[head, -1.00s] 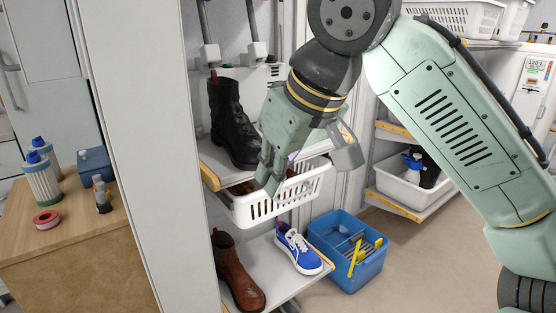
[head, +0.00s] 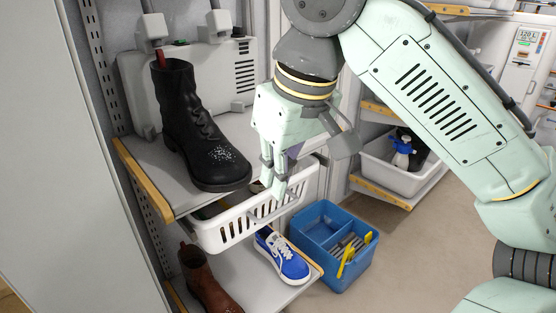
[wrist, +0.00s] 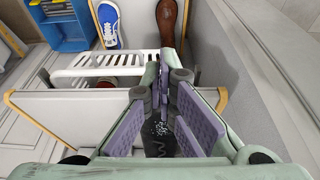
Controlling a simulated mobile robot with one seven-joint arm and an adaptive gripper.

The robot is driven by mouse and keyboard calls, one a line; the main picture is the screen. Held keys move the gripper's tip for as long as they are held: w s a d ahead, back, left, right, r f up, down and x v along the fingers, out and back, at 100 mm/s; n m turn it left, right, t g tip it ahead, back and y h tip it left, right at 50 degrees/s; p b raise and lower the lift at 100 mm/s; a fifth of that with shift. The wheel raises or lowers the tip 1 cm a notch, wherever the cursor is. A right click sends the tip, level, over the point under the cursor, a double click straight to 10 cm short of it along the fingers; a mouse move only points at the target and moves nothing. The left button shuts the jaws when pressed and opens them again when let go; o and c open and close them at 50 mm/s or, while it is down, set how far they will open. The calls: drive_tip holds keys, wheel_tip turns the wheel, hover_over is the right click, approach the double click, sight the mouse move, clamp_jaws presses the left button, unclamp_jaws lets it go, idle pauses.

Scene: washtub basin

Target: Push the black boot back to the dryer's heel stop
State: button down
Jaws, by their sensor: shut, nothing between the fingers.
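The black boot (head: 185,115) stands upright on the upper grey shelf in the head view, its toe pointing to the front right. A red pull tab shows at its collar. The pale dryer unit (head: 235,78) with vents stands behind it; I cannot make out the heel stop, which the boot may hide. My gripper (head: 274,192) is shut and empty, pointing down to the right of the boot's toe and apart from it. In the wrist view the boot's speckled toe (wrist: 160,138) shows partly between the purple finger pads of my gripper (wrist: 162,85).
A white slotted basket (head: 230,226) sits just below the shelf, under my fingers. A blue and white sneaker (head: 283,260) and a brown boot (head: 203,282) rest on the lower shelf. A blue caddy (head: 335,250) stands on the floor. The shelf has a yellow edge (head: 143,182).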

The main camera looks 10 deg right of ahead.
sight(243, 178)
drive_tip(key=w+a+f, duration=0.3)
drive_tip(key=w+f, duration=0.1)
drive_tip(key=f, duration=0.1)
drive_tip(key=shift+w, duration=0.35)
drive_tip(key=shift+a, duration=0.1)
drive_tip(key=shift+w+a+p, duration=0.5)
drive_tip(key=shift+w+a, duration=0.05)
drive_tip(key=shift+w, duration=0.2)
drive_tip(key=shift+w+a+p, duration=0.5)
drive_tip(key=shift+w, duration=0.2)
drive_tip(key=shift+d, duration=0.1)
